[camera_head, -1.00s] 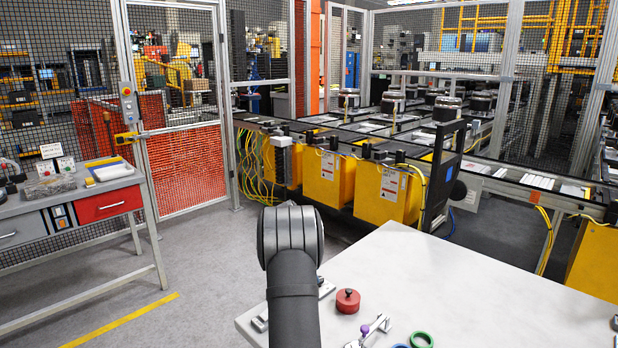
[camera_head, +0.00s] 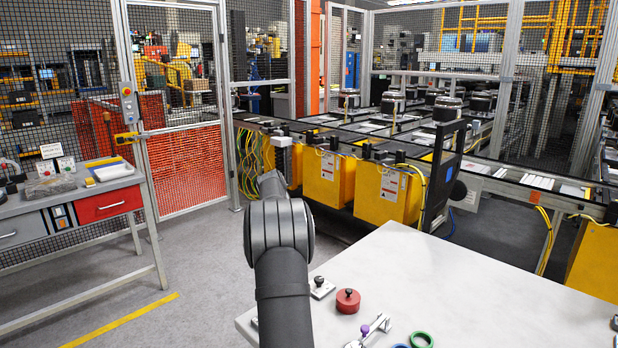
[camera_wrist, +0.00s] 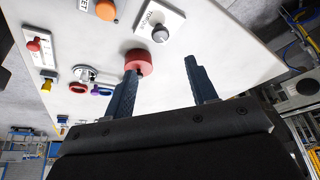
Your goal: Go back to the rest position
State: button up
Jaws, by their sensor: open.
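My gripper (camera_wrist: 162,85) shows in the wrist view, with two dark blue fingers spread apart and nothing between them. In that view it is over the light table (camera_wrist: 215,60), and its left finger overlaps the red round knob piece (camera_wrist: 139,60). I cannot tell the height between them. My dark arm rises in front of the table's left edge. The red knob piece (camera_head: 347,301) sits on the white table (camera_head: 440,290) just right of the arm.
A plate with a knob (camera_head: 320,288), a silver clamp with a purple tip (camera_head: 372,330) and a green ring (camera_head: 421,339) lie near the table's front. A conveyor with yellow boxes (camera_head: 325,178) runs behind. A side bench (camera_head: 75,195) stands left.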

aim_at(319, 279)
jog(key=x, duration=1.2)
jog(key=shift+f, duration=0.15)
jog(key=shift+f+n, duration=0.1)
jog(key=shift+n, duration=0.2)
jog(key=shift+s+n+t, duration=0.1)
jog(key=shift+n+t, duration=0.2)
jog(key=shift+n, duration=0.2)
jog(key=n, duration=0.1)
jog(key=n+t, duration=0.1)
jog(key=n, duration=0.1)
jog(key=shift+s+d+n+y, duration=0.1)
jog(key=shift+d+n+y, duration=0.05)
jog(key=shift+n+y, duration=0.15)
jog(key=n+t, duration=0.1)
jog(key=n, duration=0.1)
jog(key=n+y, duration=0.1)
jog(key=n, duration=0.2)
jog(key=shift+s+d+t, duration=0.1)
jog(key=shift+t, duration=0.3)
jog(key=shift+s+d+n+t+y, duration=0.15)
jog(key=shift+n+y, duration=0.2)
jog(key=shift+n, duration=0.5)
jog(key=shift+w+n+t+y, duration=0.15)
jog(key=shift+n+y, duration=0.2)
jog(key=shift+n, duration=0.5)
jog(key=shift+s+n+t+y, duration=0.1)
jog(key=shift+n+t+y, duration=0.35)
jog(key=shift+n, duration=1.35)
jog(key=shift+y, duration=0.25)
